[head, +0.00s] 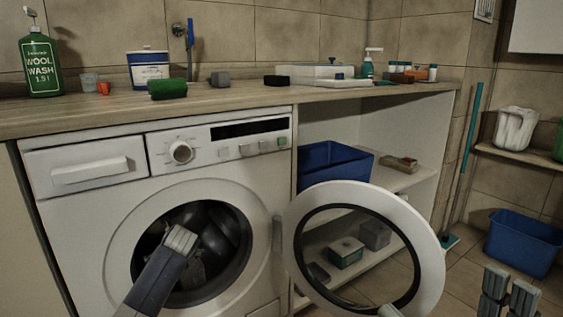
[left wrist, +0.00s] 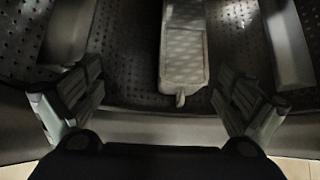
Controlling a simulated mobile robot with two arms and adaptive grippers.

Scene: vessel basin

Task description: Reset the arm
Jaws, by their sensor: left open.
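The white washing machine (head: 75,215) stands at the left with its round door (head: 425,225) swung open to the right. My left gripper (head: 182,238) is at the drum opening (head: 235,265) in the head view. In the left wrist view my left gripper (left wrist: 157,105) has its fingers spread, with nothing between them. Beyond the fingertips is a long grey piece (left wrist: 183,60) with a small tab, against the perforated drum wall (left wrist: 125,60); I cannot tell whether it is loose. My right gripper (head: 508,290) is at the lower right, fingers apart and empty, away from the machine.
A blue bin (head: 333,163) sits on the shelf right of the machine. Another blue bin (head: 522,243) stands at the right.

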